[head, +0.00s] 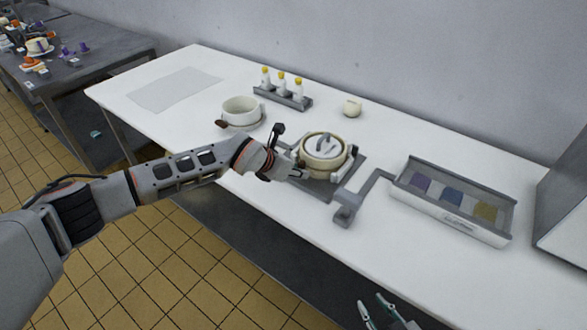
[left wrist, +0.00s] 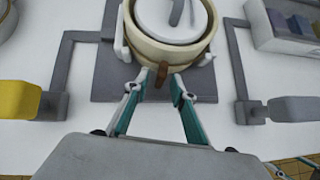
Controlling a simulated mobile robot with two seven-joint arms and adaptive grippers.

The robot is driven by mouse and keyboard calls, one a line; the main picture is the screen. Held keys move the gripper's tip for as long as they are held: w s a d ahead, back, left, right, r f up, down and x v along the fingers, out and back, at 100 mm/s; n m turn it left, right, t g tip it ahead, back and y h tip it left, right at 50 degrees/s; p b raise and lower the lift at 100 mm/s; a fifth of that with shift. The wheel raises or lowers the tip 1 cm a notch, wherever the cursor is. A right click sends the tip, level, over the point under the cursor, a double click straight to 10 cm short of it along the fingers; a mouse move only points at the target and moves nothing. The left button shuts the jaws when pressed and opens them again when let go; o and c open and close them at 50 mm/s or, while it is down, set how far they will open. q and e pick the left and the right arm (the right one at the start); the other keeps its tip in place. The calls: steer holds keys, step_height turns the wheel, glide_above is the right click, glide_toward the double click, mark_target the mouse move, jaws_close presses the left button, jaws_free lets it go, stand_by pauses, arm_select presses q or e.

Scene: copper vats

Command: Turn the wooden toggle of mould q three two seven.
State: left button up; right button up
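A round cream mould (head: 322,158) with a light lid and grey handle sits on a grey plate (head: 318,188) at the table's middle. It also shows at the top of the left wrist view (left wrist: 172,45). No mould name is legible. A small brown wooden toggle (left wrist: 163,74) sits at the mould's near side. My left gripper (left wrist: 162,82) has its fingertips on either side of the toggle, apart from each other; whether they press on it I cannot tell. In the head view the left hand largely hides the toggle. My right gripper (head: 376,304) is open and empty, low at the front edge.
Grey brackets (head: 346,206) stand beside the mould. A long tray (head: 450,217) with coloured blocks is at right. A white pot (head: 241,112), a rack (head: 283,97) of yellow-capped bottles and a small cream ball (head: 352,107) stand behind. The front right table is clear.

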arm_select(q)
steer(key=v, duration=1.2)
steer(key=shift+f, duration=0.15)
